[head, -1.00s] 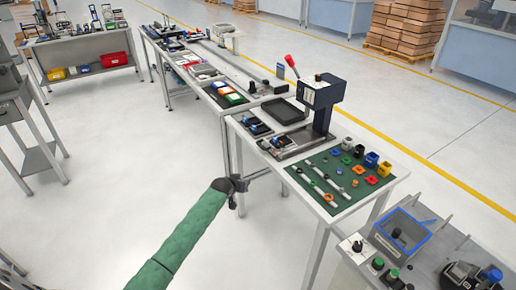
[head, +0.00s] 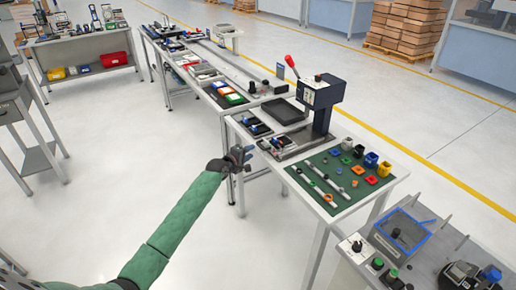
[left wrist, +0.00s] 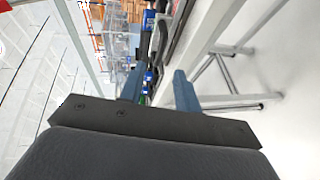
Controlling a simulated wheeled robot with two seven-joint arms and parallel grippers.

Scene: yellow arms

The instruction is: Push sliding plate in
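My left gripper (head: 242,155), at the end of a green-sleeved arm, is in front of the left edge of the near white table (head: 232,125), apart from it. In the left wrist view its two blue-grey fingers (left wrist: 160,90) are spread with nothing between them. A dark press (head: 320,100) with a red-knobbed lever stands on the table, with a grey base plate (head: 300,143) at its foot. I cannot tell which part is the sliding plate. My right gripper is not in view.
A green mat (head: 335,175) with rods and coloured parts covers the table's right part. Small black trays (head: 256,127) with blue items lie near the gripper. A bench with a blue-framed box (head: 400,232) stands at lower right.

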